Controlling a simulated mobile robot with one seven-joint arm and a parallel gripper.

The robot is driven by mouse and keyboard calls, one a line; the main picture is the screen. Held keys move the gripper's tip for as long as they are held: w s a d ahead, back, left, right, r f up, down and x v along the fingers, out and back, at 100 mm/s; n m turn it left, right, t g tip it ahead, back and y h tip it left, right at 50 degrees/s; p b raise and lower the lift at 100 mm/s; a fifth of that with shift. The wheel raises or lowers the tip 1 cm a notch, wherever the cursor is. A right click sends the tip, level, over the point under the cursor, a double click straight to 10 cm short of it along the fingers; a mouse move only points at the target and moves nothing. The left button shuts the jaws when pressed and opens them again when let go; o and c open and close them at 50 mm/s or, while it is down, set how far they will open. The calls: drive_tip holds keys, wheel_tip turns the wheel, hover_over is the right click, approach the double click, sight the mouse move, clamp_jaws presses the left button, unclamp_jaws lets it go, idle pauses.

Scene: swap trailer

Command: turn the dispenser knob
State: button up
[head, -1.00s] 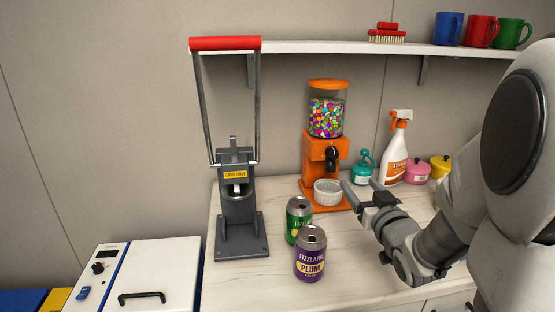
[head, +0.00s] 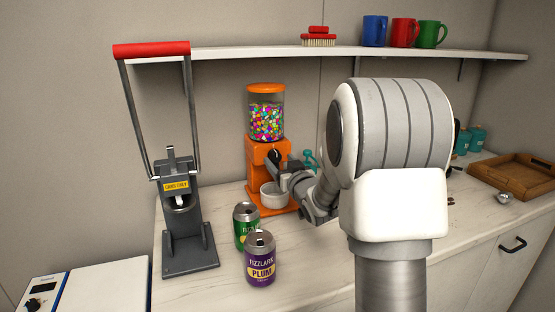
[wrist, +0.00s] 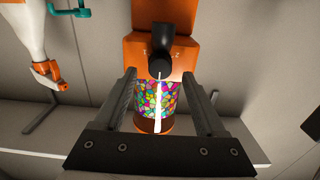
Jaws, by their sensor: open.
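The orange dispenser (head: 255,165) stands on the counter with a clear jar of coloured candy on top. A white bowl (head: 271,196) sits under the spout. In the wrist view the dispenser appears upside down, and my gripper (wrist: 160,76) is open and empty. Its two fingers point at the dispenser, one on each side of the knob's line. The knob shows just past the fingertips; contact cannot be told.
A can press (head: 185,220) with a red handle stands left of the dispenser. A green can (head: 245,228) and a purple can (head: 261,262) stand in front of it. A shelf (head: 340,52) runs above. A wooden tray (head: 505,190) lies at the far right.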

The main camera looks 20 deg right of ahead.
sight(275, 156)
drive_tip(key=shift+w, duration=1.4)
clamp_jaws()
